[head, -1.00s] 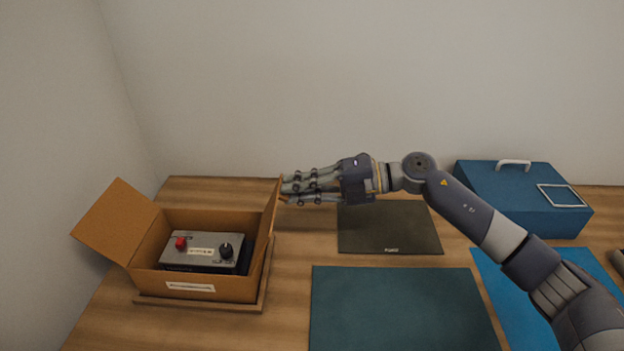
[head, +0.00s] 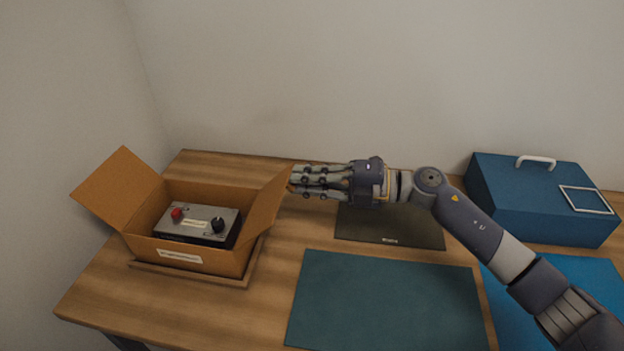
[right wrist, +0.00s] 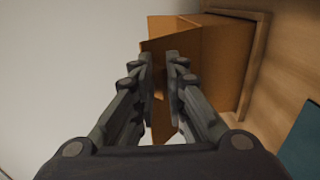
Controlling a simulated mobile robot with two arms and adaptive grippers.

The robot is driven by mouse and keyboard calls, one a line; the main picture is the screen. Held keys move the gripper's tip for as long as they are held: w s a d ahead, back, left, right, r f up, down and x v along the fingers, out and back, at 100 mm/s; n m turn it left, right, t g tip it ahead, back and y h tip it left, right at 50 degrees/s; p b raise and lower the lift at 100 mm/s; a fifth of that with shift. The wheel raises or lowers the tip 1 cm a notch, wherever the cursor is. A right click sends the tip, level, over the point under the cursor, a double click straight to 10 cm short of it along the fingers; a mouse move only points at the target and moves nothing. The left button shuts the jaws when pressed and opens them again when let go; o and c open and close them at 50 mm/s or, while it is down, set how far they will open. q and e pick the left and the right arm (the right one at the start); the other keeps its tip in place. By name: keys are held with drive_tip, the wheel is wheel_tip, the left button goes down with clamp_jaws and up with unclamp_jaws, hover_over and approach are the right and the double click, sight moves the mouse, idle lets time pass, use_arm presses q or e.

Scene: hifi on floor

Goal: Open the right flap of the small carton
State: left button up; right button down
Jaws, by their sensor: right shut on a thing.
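The small carton (head: 190,257) stands on the left of the table, its top open. Its left flap (head: 117,195) leans outward to the left. Its right flap (head: 266,212) slants up and outward to the right. My right gripper (head: 292,180) is at the outer upper edge of the right flap and shut on it. In the right wrist view, the flap (right wrist: 159,47) lies between the two fingers (right wrist: 172,62), and the carton's brown side (right wrist: 225,65) shows beyond. My left gripper is not in view.
A grey device (head: 205,222) with a red button and a black knob sits in the carton, which stands on a wooden tray (head: 190,278). A dark mat (head: 390,228), teal mat (head: 385,300), blue mat (head: 560,285) and blue box (head: 540,200) lie to the right.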

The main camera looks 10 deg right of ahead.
drive_tip(key=shift+s+a+f, duration=0.15)
drive_tip(key=shift+f, duration=0.3)
drive_tip(key=shift+s+a+f, duration=0.1)
drive_tip(key=shift+a+f, duration=0.05)
drive_tip(key=shift+f, duration=0.3)
drive_tip(key=c, duration=1.8)
unclamp_jaws()
drive_tip(key=shift+o, duration=0.2)
drive_tip(key=shift+w+a+f, duration=0.1)
drive_tip(key=shift+w+a, duration=0.05)
drive_tip(key=shift+a, duration=0.15)
drive_tip(key=shift+d, duration=0.15)
drive_tip(key=r+v, duration=0.1)
drive_tip(key=v, duration=1.1)
drive_tip(key=shift+w+d+r, duration=0.15)
drive_tip(key=shift+w, duration=0.15)
